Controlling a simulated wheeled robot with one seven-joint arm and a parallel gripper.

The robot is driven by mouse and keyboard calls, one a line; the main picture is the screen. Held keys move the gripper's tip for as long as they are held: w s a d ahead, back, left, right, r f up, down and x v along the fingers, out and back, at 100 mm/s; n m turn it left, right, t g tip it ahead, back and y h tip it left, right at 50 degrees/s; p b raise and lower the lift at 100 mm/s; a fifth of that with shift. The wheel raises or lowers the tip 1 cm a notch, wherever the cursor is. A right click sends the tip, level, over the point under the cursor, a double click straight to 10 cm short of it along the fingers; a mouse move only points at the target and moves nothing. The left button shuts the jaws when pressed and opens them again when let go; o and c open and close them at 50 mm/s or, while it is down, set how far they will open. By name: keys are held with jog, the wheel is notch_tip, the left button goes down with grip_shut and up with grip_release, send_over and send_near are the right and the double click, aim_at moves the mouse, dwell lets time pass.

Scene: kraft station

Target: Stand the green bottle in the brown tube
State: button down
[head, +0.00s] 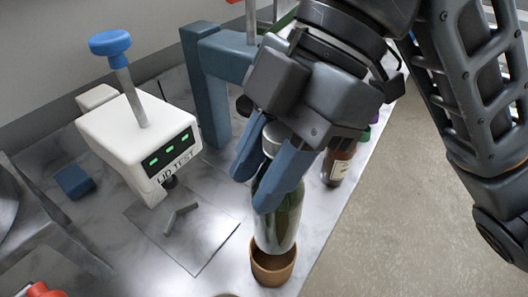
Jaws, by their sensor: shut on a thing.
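The green bottle (278,225) is upright in the head view, with a grey cap (275,135) at its top. My gripper (258,185) is shut on the upper part of the bottle, one blue finger on each side. The brown tube (272,267) stands on the marbled counter directly below the bottle. The bottle's lower end overlaps the tube's mouth in the picture. I cannot tell how far the bottle is inside the tube. My fingers hide part of the bottle's upper body.
A white lid-test device (125,130) with a blue knob stands to the left. A blue-grey bracket (207,85) is behind it. A brown bottle (338,163) with a label stands right of my gripper. A blue block (75,181) lies at the left. The counter's right edge is close to the tube.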

aim_at(256, 224)
jog(key=shift+f+b, duration=2.35)
jog(key=shift+f, duration=0.85)
jog(key=shift+f+b, duration=1.7)
jog(key=shift+f, duration=0.55)
jog(key=shift+c, duration=0.8)
grip_release()
jog(key=shift+r, duration=0.15)
jog(key=shift+r+p, duration=0.35)
jog(key=shift+p, duration=0.15)
jog(key=shift+r+p, duration=0.95)
jog(key=shift+r, duration=0.15)
